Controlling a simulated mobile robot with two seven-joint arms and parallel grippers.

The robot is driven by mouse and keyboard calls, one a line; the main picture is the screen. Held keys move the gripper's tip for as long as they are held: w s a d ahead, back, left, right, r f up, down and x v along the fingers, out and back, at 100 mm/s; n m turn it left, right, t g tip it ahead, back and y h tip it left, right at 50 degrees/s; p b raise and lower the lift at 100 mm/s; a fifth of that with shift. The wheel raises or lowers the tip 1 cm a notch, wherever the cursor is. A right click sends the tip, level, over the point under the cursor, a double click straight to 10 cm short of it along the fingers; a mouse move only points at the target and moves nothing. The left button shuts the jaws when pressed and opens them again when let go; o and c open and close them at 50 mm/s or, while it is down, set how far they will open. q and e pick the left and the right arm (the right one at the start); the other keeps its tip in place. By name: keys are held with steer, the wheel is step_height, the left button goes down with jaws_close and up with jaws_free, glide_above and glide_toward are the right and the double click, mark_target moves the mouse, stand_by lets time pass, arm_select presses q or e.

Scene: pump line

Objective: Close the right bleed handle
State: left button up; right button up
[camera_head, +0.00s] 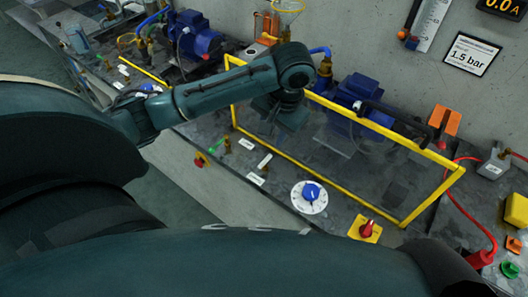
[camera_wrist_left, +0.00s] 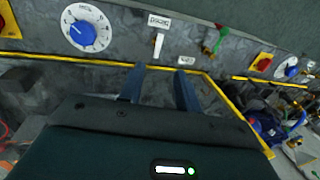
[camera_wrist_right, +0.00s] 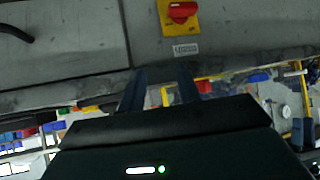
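No handle's label reads clearly as right bleed, so I cannot tell which one it is. A white lever (camera_head: 264,161) lies between two small white labels on the panel's front strip; it also shows in the left wrist view (camera_wrist_left: 158,46). A green handle (camera_head: 216,145) by a brass fitting is left of it, also in the left wrist view (camera_wrist_left: 219,40). My left gripper (camera_head: 283,118) is over the panel inside the yellow frame, fingers apart and empty in the left wrist view (camera_wrist_left: 158,85). My right gripper (camera_wrist_right: 160,88) is open and empty; its fingers are hidden in the head view.
A blue dial (camera_head: 310,196) and a red knob on a yellow plate (camera_head: 364,229) sit along the front edge. An orange part (camera_head: 446,120) and a red hose (camera_head: 462,205) are at right.

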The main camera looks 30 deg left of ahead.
arm_select(q)
steer(key=f, duration=0.4)
steer(key=a+f, duration=0.1)
steer(key=f, duration=0.3)
steer(key=a+f, duration=0.1)
steer(key=f, duration=0.3)
steer(key=shift+w+a+f, duration=0.1)
steer(key=shift+a+f, duration=0.15)
steer(key=shift+f, duration=0.15)
jaws_close()
